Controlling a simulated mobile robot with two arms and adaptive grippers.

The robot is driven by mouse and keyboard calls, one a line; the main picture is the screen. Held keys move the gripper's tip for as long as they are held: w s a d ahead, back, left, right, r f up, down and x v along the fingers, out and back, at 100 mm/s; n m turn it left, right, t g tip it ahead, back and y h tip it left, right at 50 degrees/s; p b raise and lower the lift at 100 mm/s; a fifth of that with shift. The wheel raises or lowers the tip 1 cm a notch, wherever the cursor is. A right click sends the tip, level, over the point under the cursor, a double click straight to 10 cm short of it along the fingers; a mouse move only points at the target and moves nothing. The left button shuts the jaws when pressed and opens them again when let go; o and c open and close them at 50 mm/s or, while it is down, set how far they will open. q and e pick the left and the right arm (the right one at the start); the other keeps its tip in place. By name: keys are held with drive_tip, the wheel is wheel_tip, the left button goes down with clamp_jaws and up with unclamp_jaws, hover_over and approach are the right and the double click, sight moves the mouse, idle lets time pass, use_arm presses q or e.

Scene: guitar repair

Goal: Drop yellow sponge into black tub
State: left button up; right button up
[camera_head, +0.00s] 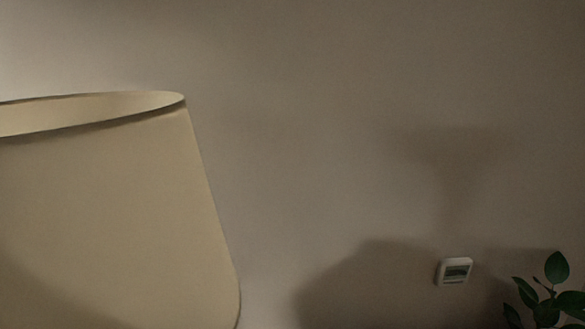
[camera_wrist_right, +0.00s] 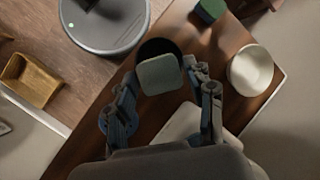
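No yellow sponge can be made out for certain in either view. In the right wrist view my right gripper (camera_wrist_right: 162,78) has its two fingers spread wide above a brown wooden top. A grey-green rounded square piece (camera_wrist_right: 160,75) shows between the fingertips, with small gaps at both sides; I cannot tell what it is. Behind it is a dark round shape (camera_wrist_right: 157,47), mostly covered, which may be the black tub. My left gripper is in neither view. The head view shows neither gripper and no work surface.
On the wooden top (camera_wrist_right: 92,135) are a white round dish (camera_wrist_right: 250,70) and a green block (camera_wrist_right: 209,10). A yellow-brown open tray (camera_wrist_right: 32,80) lies at the left. The head view shows a lampshade (camera_head: 100,215), a wall device (camera_head: 454,271) and a plant (camera_head: 548,300).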

drive_tip(key=shift+o, duration=0.7)
drive_tip(key=shift+r, duration=0.2)
drive_tip(key=v, duration=1.1)
drive_tip(key=shift+d+r, duration=0.2)
drive_tip(key=shift+r, duration=0.05)
drive_tip(key=shift+w, duration=0.1)
